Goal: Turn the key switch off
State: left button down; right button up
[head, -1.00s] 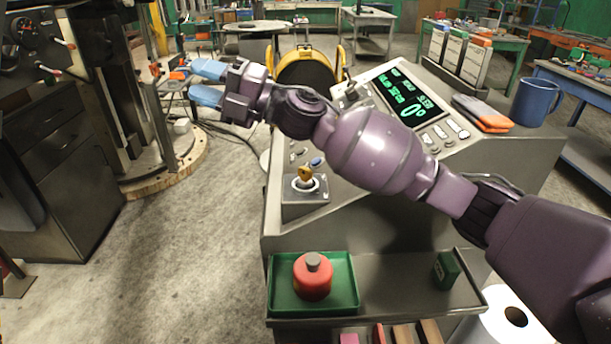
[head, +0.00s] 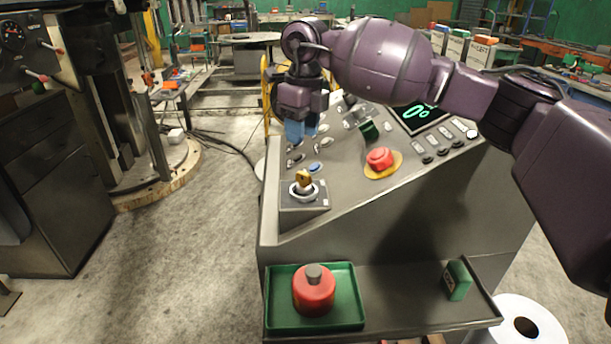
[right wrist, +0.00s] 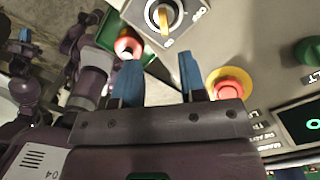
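The key switch has a yellow key (head: 303,181) in a round collar on a grey plate, at the near left of the sloped console (head: 340,215). In the right wrist view the key (right wrist: 164,20) is at the top, between lettering that I cannot fully read. My right gripper (head: 299,133) hangs with its blue fingers down, above and behind the key switch in the head view, apart from it. In the right wrist view the gripper (right wrist: 160,75) is open, with nothing between its fingers.
A red mushroom button (head: 380,158) on a yellow base sits right of the key. Below, a green tray (head: 352,308) with a red bottle (head: 314,292) and a small green box (head: 457,280) rest on a shelf. The space left of the console is open floor.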

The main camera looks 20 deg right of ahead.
aim_at(306, 174)
jog(key=shift+h, duration=0.3)
jog(key=f, duration=0.6)
jog(key=f+b, duration=0.1)
jog(key=f, duration=0.2)
jog(key=shift+s+d+f, duration=0.2)
jog(key=shift+d+f, duration=0.05)
jog(key=shift+d, duration=0.05)
jog(key=shift+f, duration=0.75)
jog(key=shift+c, duration=0.6)
grip_shut()
